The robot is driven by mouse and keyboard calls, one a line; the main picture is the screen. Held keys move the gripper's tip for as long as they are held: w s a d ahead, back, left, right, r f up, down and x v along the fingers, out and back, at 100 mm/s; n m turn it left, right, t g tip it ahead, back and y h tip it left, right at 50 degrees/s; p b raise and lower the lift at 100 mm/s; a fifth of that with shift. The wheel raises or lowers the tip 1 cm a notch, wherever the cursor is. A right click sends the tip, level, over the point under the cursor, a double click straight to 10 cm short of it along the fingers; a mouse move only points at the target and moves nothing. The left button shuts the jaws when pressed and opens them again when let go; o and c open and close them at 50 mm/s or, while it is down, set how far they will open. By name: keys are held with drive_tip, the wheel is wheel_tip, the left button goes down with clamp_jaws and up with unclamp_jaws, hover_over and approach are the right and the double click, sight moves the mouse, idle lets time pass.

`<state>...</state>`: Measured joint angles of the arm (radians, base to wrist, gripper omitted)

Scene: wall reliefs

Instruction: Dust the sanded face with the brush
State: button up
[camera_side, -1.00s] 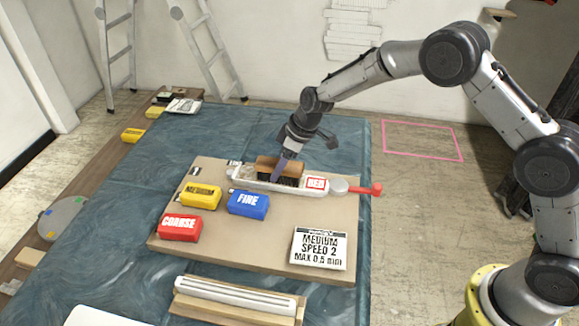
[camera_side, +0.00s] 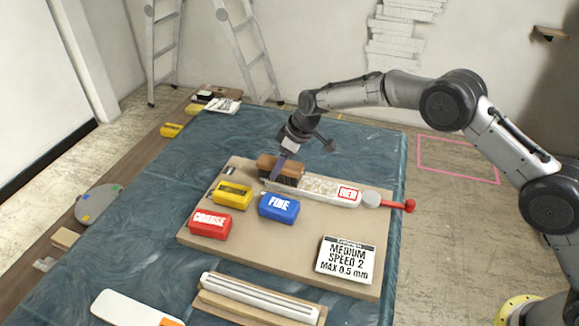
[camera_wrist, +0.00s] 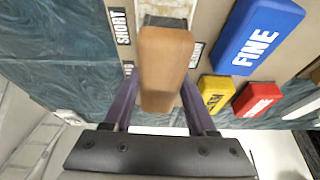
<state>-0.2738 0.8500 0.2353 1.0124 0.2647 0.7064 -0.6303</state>
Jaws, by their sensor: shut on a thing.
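My gripper (camera_side: 278,172) has purple fingers and is shut on the brush (camera_side: 268,162), which has a brown wooden back and dark bristles. The brush is over the left end of a long pale relief strip (camera_side: 325,186) with a mottled white face. The bristles are down at the face, but I cannot tell if they touch it. The brush hides that end of the strip. A RED label (camera_side: 348,194) is at its right end. In the wrist view, the brush's wooden back (camera_wrist: 165,60) fills the middle between my fingers (camera_wrist: 158,95).
The tan board (camera_side: 290,240) also bears yellow (camera_side: 232,196), blue FINE (camera_side: 279,208) and red COARSE (camera_side: 210,224) blocks. A MEDIUM SPEED 2 card (camera_side: 346,260) lies front right. A red-ended handle (camera_side: 404,206) juts past the right edge. A white rail (camera_side: 260,296) lies in front.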

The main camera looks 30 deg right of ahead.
drive_tip(key=shift+w+a, duration=0.9)
drive_tip(key=shift+r, duration=4.1)
